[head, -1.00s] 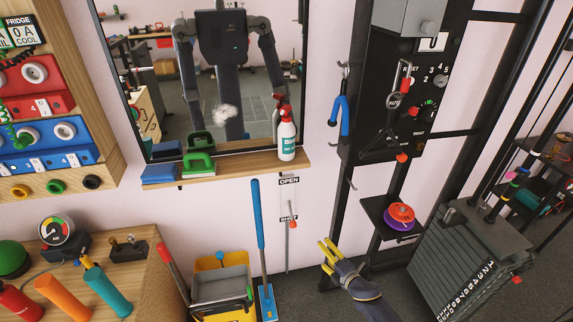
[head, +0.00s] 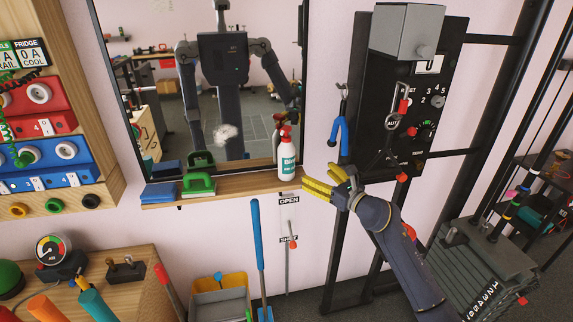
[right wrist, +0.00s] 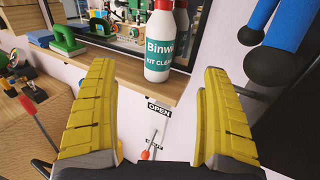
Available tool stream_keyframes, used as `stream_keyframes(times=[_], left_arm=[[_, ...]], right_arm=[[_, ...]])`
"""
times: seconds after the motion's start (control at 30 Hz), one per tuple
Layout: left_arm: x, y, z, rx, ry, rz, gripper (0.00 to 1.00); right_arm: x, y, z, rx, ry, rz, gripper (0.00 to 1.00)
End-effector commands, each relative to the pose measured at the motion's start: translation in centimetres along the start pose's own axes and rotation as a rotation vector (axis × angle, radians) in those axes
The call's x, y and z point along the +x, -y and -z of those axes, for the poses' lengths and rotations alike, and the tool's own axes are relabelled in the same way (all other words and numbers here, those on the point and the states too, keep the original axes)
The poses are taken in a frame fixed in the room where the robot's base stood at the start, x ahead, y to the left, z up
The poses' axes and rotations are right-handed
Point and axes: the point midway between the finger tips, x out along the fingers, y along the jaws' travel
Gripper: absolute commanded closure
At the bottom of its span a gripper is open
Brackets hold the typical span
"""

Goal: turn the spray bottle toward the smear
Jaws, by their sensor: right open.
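The spray bottle (head: 287,157) is white with a red spray head and a teal label. It stands upright at the right end of the wooden shelf (head: 235,185) under the mirror. The whitish smear (head: 227,134) is on the mirror, left of the bottle's head. My right gripper (head: 318,189), with yellow fingers, is just right of the shelf end, slightly below the bottle, and apart from it. In the right wrist view its two fingers are wide open and empty, with the bottle (right wrist: 160,45) beyond them. The bottle's top is cut off there. My left gripper is not clearly seen except in reflection.
A blue-handled hook tool (head: 337,130) hangs right of the mirror. A black control panel (head: 415,100) stands farther right.

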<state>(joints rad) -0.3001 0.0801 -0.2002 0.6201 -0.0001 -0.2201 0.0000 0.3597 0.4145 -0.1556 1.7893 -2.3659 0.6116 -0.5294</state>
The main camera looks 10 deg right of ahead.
Motion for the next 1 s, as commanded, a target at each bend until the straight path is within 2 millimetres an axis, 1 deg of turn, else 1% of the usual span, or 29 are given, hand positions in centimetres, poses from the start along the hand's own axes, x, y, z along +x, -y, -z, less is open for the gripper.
stream_keyframes(times=[0.4, 0.53, 0.7, 1.0], left_arm=[[0.0, 0.0, 0.0, 0.000, 0.000, 0.000, 0.56], [0.0, 0.0, 0.0, 0.000, 0.000, 0.000, 0.56], [0.0, 0.0, 0.0, 0.000, 0.000, 0.000, 0.56], [0.0, 0.0, 0.0, 0.000, 0.000, 0.000, 0.56]], right_arm=[[7.3, 0.0, -0.1, 0.000, 0.001, 0.000, 0.18], [9.3, -0.1, -0.1, 0.000, 0.000, -0.001, 0.18], [10.9, 0.0, 0.0, 0.001, 0.000, 0.000, 0.18], [12.2, 0.0, 0.0, 0.001, 0.001, -0.001, 0.18]])
